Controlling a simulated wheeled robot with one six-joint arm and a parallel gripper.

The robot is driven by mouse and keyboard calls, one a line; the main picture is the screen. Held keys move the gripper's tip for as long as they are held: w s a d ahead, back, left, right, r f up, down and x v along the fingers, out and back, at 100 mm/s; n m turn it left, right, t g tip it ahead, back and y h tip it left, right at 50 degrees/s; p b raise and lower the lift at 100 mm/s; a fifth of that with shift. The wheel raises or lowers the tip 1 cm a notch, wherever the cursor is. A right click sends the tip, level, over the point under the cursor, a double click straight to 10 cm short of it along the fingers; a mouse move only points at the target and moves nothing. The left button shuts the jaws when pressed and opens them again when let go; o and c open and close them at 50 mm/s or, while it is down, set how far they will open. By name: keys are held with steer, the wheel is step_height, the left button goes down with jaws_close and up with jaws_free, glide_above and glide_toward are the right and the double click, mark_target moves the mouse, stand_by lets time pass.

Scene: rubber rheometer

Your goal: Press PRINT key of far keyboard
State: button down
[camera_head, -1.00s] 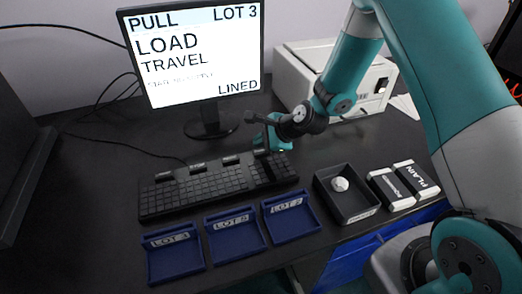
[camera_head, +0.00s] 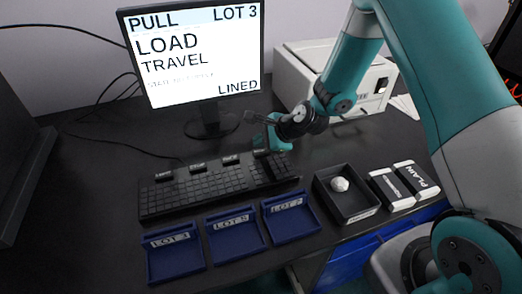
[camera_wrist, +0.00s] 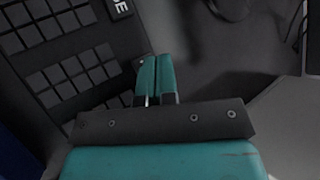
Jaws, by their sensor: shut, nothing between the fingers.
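The black keyboard (camera_head: 195,192) lies on the dark table below the monitor, with several labelled keys along its far edge. Three labels show, but their lettering is too small to read, so I cannot tell which is PRINT. My gripper (camera_head: 262,151) is shut and empty, pointing down at the keyboard's far right corner, where it hides what lies beneath. In the wrist view my closed teal fingertips (camera_wrist: 156,58) lie over the keyboard's edge, beside the keyboard (camera_wrist: 62,48). A white label ending in E shows at the top. I cannot tell whether the tips touch a key.
The monitor (camera_head: 192,52) stands behind the keyboard, showing PULL, LOT 3, LOAD, TRAVEL and LINED. Several blue trays (camera_head: 236,236) lie in front. A black bin (camera_head: 345,208) with a pale round piece and two labelled blocks (camera_head: 404,186) are right. A white machine (camera_head: 320,75) stands behind.

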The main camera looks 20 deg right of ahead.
mark_target(261, 152)
steer(key=shift+f, duration=0.1)
steer(key=shift+f, duration=0.3)
steer(key=shift+f+b, duration=0.45)
stand_by(0.9)
steer(key=shift+r, duration=0.15)
steer(key=shift+r+p, duration=0.7)
steer(key=shift+p, duration=0.1)
steer(key=shift+r, duration=0.1)
step_height(261, 152, up, 5)
steer(key=p, duration=0.4)
stand_by(0.5)
